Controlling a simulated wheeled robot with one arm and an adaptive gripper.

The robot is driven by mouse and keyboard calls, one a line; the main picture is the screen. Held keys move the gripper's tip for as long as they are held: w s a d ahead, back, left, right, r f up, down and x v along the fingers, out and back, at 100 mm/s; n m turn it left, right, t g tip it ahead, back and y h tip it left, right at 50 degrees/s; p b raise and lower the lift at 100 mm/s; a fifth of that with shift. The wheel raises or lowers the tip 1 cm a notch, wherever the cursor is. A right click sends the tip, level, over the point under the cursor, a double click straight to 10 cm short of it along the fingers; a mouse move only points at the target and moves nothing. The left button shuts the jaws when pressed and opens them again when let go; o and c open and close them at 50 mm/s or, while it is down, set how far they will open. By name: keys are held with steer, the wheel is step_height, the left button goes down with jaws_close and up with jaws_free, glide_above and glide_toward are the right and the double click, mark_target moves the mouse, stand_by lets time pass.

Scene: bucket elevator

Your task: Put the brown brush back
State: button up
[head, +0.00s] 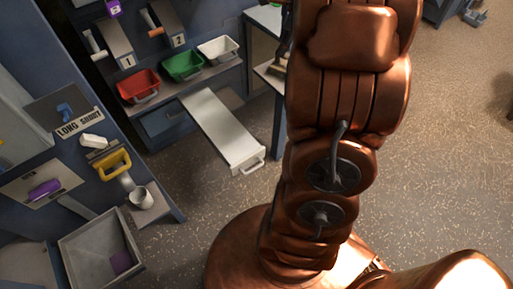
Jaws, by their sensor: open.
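My copper arm fills the middle of the head view, and my gripper is not in view. A small dark brown object, perhaps the brown brush (278,66), lies on a small table just left of my arm. My arm partly covers it, so I cannot tell its shape for sure. No other brush is clearly visible.
Red (139,86), green (183,65) and white (218,48) bins stand on a blue bench. A pale drawer-like chute (222,128) juts out below. A grey open box (100,255) and a metal cup (141,197) are at left.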

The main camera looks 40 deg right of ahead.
steer(key=s+a+n+g, duration=0.2)
steer(key=s+a+n, duration=0.3)
steer(key=a, duration=0.5)
steer(key=s+a+n+g, duration=0.1)
steer(key=s+a+n, duration=0.2)
steer(key=a+n, duration=0.55)
steer(key=s+a+f+n+g, duration=0.1)
steer(key=s+a+n, duration=0.4)
steer(key=s+n, duration=0.2)
steer(key=s+a+f+n+g, duration=0.2)
steer(key=s+a+n, duration=0.4)
steer(key=s, duration=0.4)
steer(key=shift+s+a+n+h, duration=0.25)
steer(key=shift+n+h, duration=0.15)
steer(key=shift+n, duration=0.15)
